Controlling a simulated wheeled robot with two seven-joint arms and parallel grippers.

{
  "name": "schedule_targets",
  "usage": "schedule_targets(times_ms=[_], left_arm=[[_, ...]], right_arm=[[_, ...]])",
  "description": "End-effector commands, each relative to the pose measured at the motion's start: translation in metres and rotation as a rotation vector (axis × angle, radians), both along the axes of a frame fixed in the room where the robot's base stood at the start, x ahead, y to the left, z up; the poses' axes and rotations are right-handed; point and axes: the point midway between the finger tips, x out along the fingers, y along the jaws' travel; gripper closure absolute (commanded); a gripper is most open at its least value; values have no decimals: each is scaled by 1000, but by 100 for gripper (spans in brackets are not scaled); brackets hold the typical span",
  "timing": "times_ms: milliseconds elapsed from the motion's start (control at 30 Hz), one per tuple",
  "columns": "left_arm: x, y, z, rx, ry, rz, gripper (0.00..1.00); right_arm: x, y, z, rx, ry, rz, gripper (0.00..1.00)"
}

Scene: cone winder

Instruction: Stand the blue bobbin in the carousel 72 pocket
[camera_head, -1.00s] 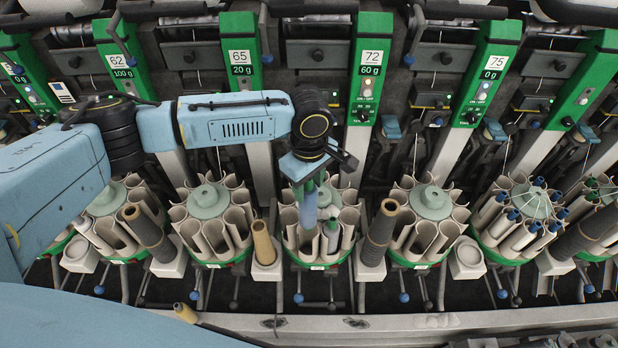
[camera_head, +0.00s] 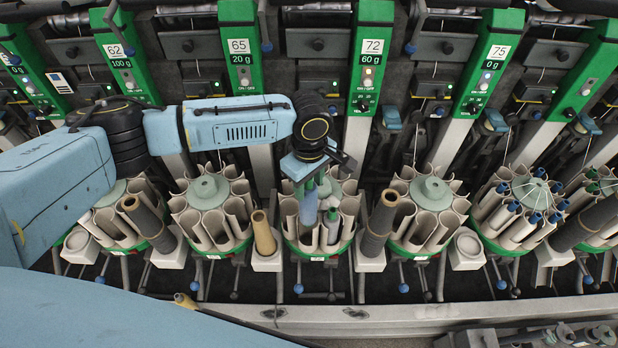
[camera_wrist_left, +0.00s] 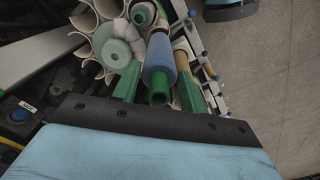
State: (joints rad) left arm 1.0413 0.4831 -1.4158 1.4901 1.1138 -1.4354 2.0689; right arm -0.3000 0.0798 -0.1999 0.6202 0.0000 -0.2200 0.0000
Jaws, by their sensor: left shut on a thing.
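The blue bobbin (camera_head: 308,208) hangs about upright from my left gripper (camera_head: 308,183), at the front of the carousel (camera_head: 319,251) below the 72 sign (camera_head: 372,46). The left gripper is shut on its green top end. In the left wrist view the bobbin (camera_wrist_left: 159,58) is between the green fingers (camera_wrist_left: 160,92), beside the carousel's pale round hub (camera_wrist_left: 116,53). Its lower end is among the pocket walls, but I cannot tell whether it is inside a pocket. My right gripper is not in view.
A grey bobbin with a green top (camera_head: 332,225) stands in a pocket just right of the blue one. A tan cone (camera_head: 264,232) stands left of the carousel and a dark cone (camera_head: 381,222) right of it. Neighbouring carousels (camera_head: 212,215) stand close on both sides.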

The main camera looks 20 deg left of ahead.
Motion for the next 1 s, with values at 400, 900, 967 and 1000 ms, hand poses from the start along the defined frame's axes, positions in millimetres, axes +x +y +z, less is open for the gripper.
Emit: schedule_targets(times_ms=[400,900,967,1000], left_arm=[[0,0,-25,0,1,0,75],[0,0,-30,0,0,0,75],[0,0,-33,0,1,1,75],[0,0,-36,0,1,1,75]], right_arm=[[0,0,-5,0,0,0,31],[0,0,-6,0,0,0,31],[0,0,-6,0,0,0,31],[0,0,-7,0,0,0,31]])
